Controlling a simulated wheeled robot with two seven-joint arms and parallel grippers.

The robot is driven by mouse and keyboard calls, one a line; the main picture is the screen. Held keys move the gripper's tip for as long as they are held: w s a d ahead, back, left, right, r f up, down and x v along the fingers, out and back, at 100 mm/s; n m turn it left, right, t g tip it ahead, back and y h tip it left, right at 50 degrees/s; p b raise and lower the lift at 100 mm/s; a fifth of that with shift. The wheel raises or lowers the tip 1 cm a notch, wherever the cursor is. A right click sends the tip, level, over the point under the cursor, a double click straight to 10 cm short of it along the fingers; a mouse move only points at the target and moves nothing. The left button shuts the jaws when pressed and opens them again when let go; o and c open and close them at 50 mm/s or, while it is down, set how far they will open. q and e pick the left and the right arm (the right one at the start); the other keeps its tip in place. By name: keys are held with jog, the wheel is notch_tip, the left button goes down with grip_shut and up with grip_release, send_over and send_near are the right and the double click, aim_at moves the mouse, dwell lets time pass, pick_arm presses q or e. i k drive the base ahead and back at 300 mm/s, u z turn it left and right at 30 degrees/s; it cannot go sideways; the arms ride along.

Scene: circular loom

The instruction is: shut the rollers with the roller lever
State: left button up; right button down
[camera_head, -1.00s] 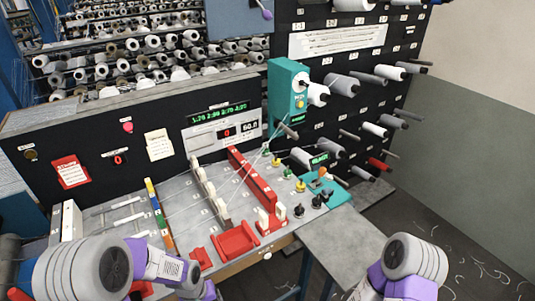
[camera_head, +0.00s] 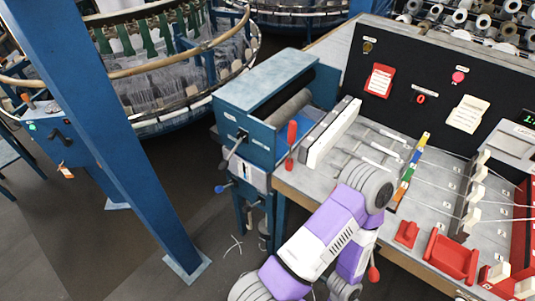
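A blue roller unit (camera_head: 262,85) stands at the left end of the table, with a grey roller (camera_head: 290,106) under its top cover. Whether its rollers touch or stand apart is hidden. A grey lever with a pale end (camera_head: 236,146) angles out from its front. A short lever with a blue knob (camera_head: 221,188) is lower down. An upright red-handled lever (camera_head: 291,140) stands at the unit's right side. I cannot tell which is the roller lever. My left arm crosses the table's front edge right of the unit. Its fingers do not show. My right gripper is out of view.
A blue post (camera_head: 120,130) rises left of the unit, and a circular loom (camera_head: 170,60) stands behind it. The table (camera_head: 320,190) carries white bars, coloured blocks and red parts. The floor between post and unit is mostly clear.

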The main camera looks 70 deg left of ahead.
aim_at(224, 165)
jog(key=u, duration=2.85)
jog(key=k, duration=1.35)
jog(key=u, duration=0.8)
jog(key=i, duration=1.7)
jog(key=z, duration=0.9)
